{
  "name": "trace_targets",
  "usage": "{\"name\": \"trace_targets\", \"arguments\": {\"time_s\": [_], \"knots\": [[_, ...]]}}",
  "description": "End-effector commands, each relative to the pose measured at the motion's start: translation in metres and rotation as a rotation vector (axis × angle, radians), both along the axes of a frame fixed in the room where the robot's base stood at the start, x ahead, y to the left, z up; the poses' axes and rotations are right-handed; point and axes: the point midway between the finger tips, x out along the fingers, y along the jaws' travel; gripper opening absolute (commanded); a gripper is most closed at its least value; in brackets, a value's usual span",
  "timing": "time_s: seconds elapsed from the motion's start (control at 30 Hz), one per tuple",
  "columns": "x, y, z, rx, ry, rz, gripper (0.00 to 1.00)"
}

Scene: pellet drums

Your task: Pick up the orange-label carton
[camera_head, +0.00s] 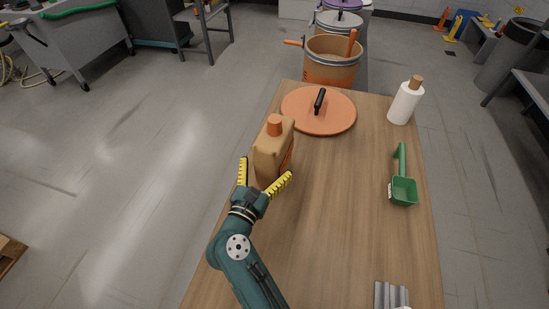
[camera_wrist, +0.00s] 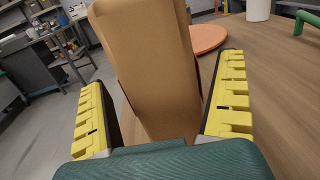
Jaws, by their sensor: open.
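A tan carton (camera_head: 267,159) with an orange cap stands upright on the left side of the wooden table. Part of an orange label shows on its right side in the head view. My gripper (camera_head: 267,178) is open at the carton's near side, with one yellow-padded finger to its left and one to its right. In the wrist view the carton (camera_wrist: 150,65) fills the middle between my fingers (camera_wrist: 163,100). No label shows on the face toward the wrist camera. I cannot tell whether either finger touches it.
An orange lid (camera_head: 335,118) with a black handle lies just behind the carton. A white bottle (camera_head: 404,104) and green scoop (camera_head: 403,188) are on the right. A grey metal piece (camera_head: 391,296) lies front right. The table's (camera_head: 325,210) middle is clear. Drums (camera_head: 331,68) stand beyond it.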

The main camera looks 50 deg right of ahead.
Motion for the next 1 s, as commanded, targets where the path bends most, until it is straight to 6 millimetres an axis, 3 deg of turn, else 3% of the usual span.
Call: {"name": "trace_targets", "arguments": {"time_s": [0.13, 0.37, 0.7, 1.0], "knots": [[0.007, -0.018, -0.002, 0.000, 0.001, 0.000, 1.00], [0.008, -0.018, 0.000, 0.000, 0.001, 0.001, 0.98], [0.009, -0.018, 0.005, -0.006, -0.007, 0.002, 0.36], [0.009, -0.018, 0.012, -0.005, -0.009, 0.002, 0.35]]}}
